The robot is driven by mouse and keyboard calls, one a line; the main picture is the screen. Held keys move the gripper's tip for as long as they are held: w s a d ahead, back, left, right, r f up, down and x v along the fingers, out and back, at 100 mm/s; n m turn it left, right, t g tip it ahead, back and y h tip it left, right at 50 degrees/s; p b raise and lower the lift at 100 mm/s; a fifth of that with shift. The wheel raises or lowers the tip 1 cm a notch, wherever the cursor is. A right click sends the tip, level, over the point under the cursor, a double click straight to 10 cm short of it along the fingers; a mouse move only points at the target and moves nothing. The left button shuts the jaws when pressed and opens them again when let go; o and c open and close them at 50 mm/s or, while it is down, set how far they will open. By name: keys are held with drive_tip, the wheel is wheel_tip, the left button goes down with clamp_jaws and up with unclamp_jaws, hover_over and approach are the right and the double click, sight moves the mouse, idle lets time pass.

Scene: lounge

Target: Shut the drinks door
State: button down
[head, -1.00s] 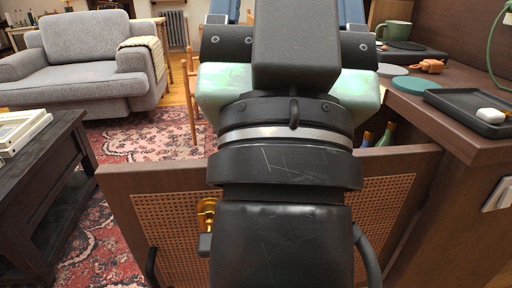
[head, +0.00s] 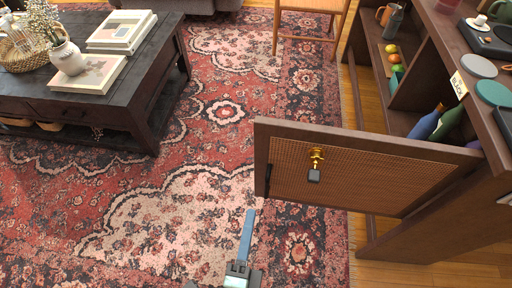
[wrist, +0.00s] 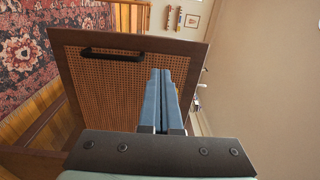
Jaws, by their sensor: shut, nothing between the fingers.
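The drinks door (head: 360,134) is a brown wood frame with a woven cane panel (head: 375,182). It stands open, swung out from the cabinet. A brass lock with a hanging dark tag (head: 316,160) and a black handle (head: 267,180) are on its face. In the wrist view the door (wrist: 190,46) and its black handle (wrist: 112,54) show beyond my fingers. My gripper (head: 247,230) is shut and empty, low in the head view and left of the door's free edge. Its blue fingers (wrist: 166,85) overlap the panel in the wrist view; I cannot tell whether they touch it.
The cabinet (head: 450,210) is at the right, with bottles (head: 430,122) inside behind the door. Coasters (head: 478,66) and a black tray stand on top. A dark coffee table (head: 90,108) is at the upper left. Patterned rug (head: 170,220) lies clear between.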

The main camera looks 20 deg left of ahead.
approach(264, 156)
drive_tip(key=x, duration=0.6)
drive_tip(key=shift+w+f, duration=0.15)
drive_tip(key=shift+w, duration=0.2)
drive_tip(key=shift+w+a, duration=0.1)
drive_tip(key=shift+w, duration=0.1)
